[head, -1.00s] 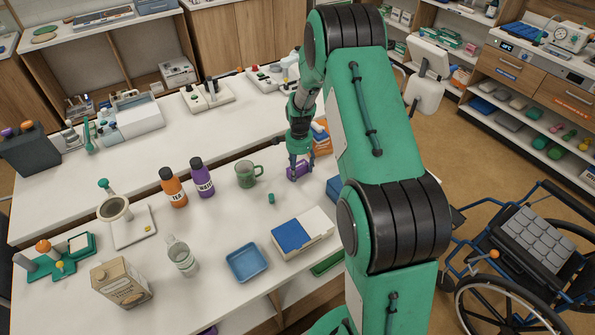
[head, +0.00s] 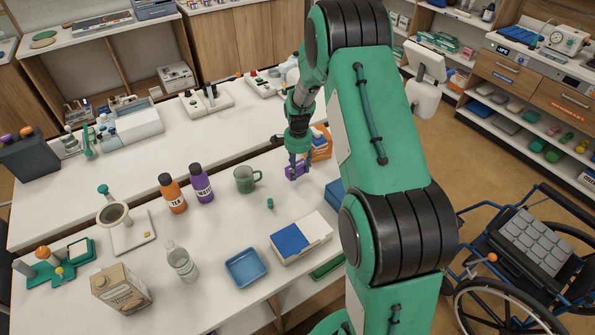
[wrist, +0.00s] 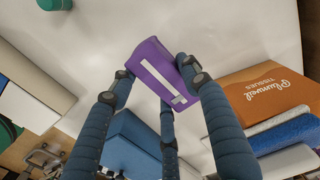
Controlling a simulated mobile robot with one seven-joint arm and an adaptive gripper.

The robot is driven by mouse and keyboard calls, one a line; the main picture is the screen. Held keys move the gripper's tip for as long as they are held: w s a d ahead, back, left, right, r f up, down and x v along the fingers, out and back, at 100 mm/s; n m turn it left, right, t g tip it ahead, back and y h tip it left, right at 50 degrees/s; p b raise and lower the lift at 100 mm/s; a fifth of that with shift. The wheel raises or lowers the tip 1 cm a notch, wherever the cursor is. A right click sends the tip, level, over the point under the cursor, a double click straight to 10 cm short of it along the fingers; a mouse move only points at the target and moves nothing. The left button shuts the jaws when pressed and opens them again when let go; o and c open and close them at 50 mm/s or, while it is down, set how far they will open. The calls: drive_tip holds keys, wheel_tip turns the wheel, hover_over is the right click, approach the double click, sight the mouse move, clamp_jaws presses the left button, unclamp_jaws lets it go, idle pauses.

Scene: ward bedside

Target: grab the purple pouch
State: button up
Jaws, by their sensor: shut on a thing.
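The purple pouch (head: 293,173) is a small purple block-like packet with a white stripe on its face. In the wrist view the pouch (wrist: 156,66) sits tilted between the blue-grey fingers. My gripper (head: 298,165) is shut on it, with fingers on both sides. It is at the far right part of the white table, in front of the orange tissue box. The pouch seems at or just above the table top; the exact gap is hard to tell.
The orange tissue box (wrist: 268,92) is close on the right. A blue box (wrist: 138,145) is also near. A green mug (head: 244,180), purple water bottle (head: 201,184) and orange tea bottle (head: 173,194) stand to the left. A blue tray (head: 246,268) lies nearer the front.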

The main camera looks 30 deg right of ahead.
drive_tip(key=s+a, duration=0.1)
drive_tip(key=s, duration=0.3)
drive_tip(key=s+a+p, duration=0.1)
drive_tip(key=s+a, duration=0.1)
drive_tip(key=s, duration=0.3)
drive_tip(key=s+a+r, duration=0.1)
drive_tip(key=s+a, duration=0.1)
drive_tip(key=s, duration=0.3)
drive_tip(key=shift+s+a+r, duration=0.1)
drive_tip(key=shift+s, duration=0.1)
